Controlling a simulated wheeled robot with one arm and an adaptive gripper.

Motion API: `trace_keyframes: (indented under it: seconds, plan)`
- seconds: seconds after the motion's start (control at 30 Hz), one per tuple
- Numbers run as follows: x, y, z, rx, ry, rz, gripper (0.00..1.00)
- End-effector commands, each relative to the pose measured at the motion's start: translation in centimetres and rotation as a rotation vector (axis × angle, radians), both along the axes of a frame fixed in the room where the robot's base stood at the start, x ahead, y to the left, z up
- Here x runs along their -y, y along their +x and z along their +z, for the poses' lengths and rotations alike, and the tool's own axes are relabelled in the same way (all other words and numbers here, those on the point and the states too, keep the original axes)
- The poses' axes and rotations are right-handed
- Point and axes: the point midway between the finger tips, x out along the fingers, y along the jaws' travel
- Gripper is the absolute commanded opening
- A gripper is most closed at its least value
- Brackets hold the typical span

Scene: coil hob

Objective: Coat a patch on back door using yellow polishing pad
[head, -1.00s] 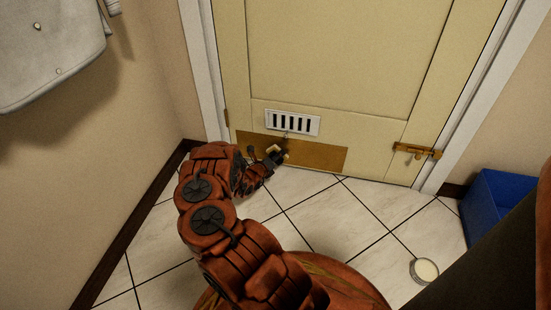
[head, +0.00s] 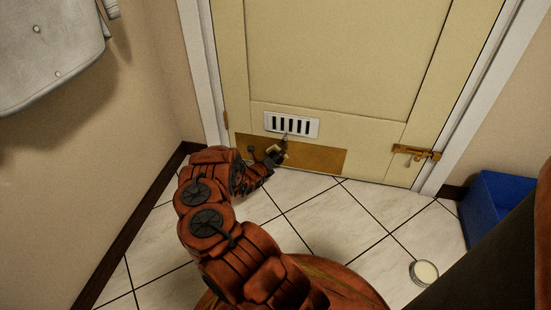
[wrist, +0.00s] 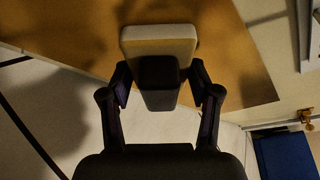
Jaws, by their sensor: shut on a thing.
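The back door (head: 340,60) is cream and shut. A brown-gold rectangular patch (head: 322,161) lies along its bottom, and it also fills the upper part of the wrist view (wrist: 240,85). My gripper (head: 277,152) is at the left half of this patch, below the vent. In the wrist view my gripper (wrist: 159,82) is shut on the dark grip of the polishing pad (wrist: 158,37). The pad's pale yellowish block faces the patch. I cannot tell whether it touches the surface. The pad is small and partly hidden in the head view.
A white slotted vent (head: 291,124) sits just above the patch. A brass bolt (head: 415,153) is at the door's right edge. A blue bin (head: 495,205) and an open round tin of pale stuff (head: 425,272) stand right on the tiled floor. A wall is close left.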

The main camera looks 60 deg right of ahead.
Motion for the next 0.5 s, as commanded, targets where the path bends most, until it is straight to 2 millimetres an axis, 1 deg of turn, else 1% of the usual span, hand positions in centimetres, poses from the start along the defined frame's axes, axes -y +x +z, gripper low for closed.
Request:
trace_keyframes:
  seconds: [0.5]
  plan:
    - [0.9,-3.1,0.0,-0.001,0.001,0.0,0.34]
